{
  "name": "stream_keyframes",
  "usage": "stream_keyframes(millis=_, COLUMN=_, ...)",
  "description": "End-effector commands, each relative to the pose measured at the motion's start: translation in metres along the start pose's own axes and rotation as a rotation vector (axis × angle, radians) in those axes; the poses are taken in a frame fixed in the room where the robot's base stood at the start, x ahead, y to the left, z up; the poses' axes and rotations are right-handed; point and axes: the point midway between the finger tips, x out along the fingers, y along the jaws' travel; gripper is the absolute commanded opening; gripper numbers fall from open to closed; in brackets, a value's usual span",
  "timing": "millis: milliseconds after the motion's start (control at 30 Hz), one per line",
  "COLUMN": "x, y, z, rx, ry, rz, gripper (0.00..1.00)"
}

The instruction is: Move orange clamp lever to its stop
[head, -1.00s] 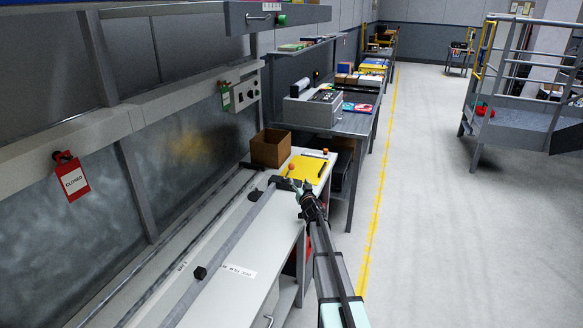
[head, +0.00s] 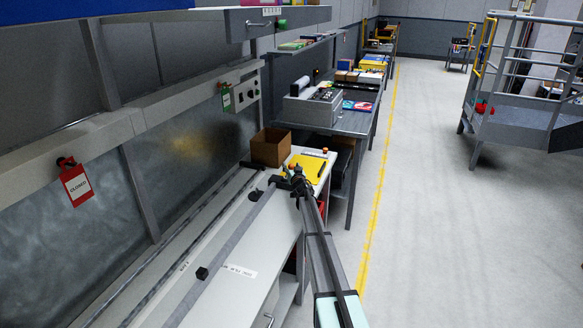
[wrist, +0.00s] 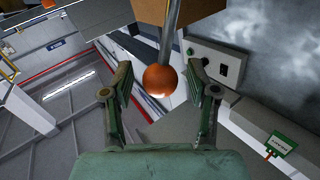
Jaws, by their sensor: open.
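The orange clamp lever shows in the wrist view as a round orange knob (wrist: 160,81) on the end of a straight metal rod (wrist: 171,30). My gripper (wrist: 161,88) is open, with one finger on each side of the knob and visible gaps between. No contact shows. In the head view my gripper (head: 298,184) is at the far end of the white bench, and a small orange knob (head: 292,166) shows just beyond it. The lever's pivot and its stop cannot be made out.
A yellow sheet (head: 310,168) and an open brown box (head: 270,148) are at the bench's far end. A long rail (head: 225,250) runs along the bench. A red tag (head: 76,184) hangs at the left. The floor right of the bench is clear.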

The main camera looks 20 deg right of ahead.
Motion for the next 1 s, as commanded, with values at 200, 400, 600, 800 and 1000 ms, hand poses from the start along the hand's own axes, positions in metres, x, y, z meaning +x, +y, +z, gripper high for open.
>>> stream_keyframes(millis=200, x=0.0006, y=-0.0002, z=0.0002, rx=0.000, ry=0.000, rz=0.000, gripper=0.59)
stream_keyframes(millis=400, x=0.0005, y=-0.0002, z=0.0001, rx=0.000, ry=0.000, rz=0.000, gripper=0.06)
stream_keyframes(millis=600, x=0.0007, y=-0.0003, z=-0.0001, rx=0.001, ry=0.000, rz=0.000, gripper=0.00)
stream_keyframes(millis=800, x=0.0022, y=-0.0022, z=-0.0010, rx=0.001, ry=0.001, rz=-0.001, gripper=0.00)
stream_keyframes(millis=1000, x=0.0036, y=-0.0042, z=-0.0021, rx=0.001, ry=0.002, rz=-0.002, gripper=0.00)
